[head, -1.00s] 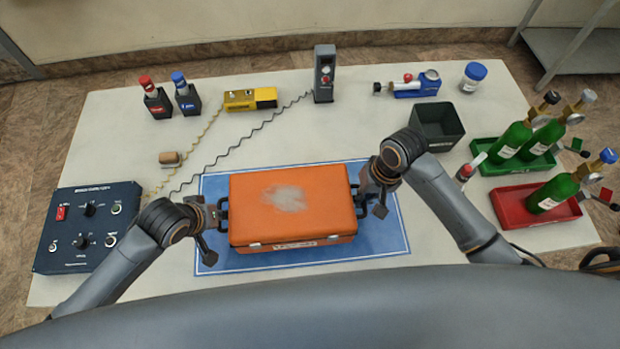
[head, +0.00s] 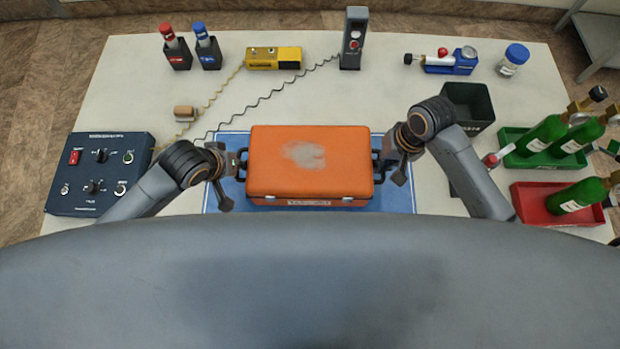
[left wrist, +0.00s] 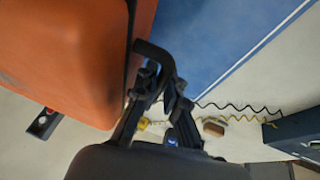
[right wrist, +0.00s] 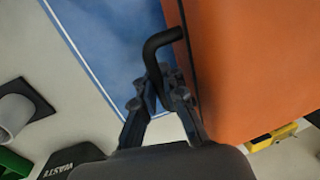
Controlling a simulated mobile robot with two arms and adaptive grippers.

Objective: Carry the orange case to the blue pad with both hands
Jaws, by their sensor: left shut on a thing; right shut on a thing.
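The orange case (head: 310,182), with a pale worn patch on its lid, is level over the blue pad (head: 396,200). I cannot tell whether it touches the pad. My left gripper (head: 236,164) is shut on the case's black left handle, which the left wrist view shows between the fingers (left wrist: 160,80). My right gripper (head: 382,160) is shut on the black right handle, seen in the right wrist view (right wrist: 155,60). Pad shows on both sides of the case; its near edge is hidden behind my body.
A dark blue control panel (head: 98,172) stands left. Red and blue-capped holders, a yellow device (head: 272,58) and a grey upright unit (head: 354,38) stand behind, with coiled cords. A dark bin (head: 468,105) and green bottles in green and red trays (head: 535,205) stand right.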

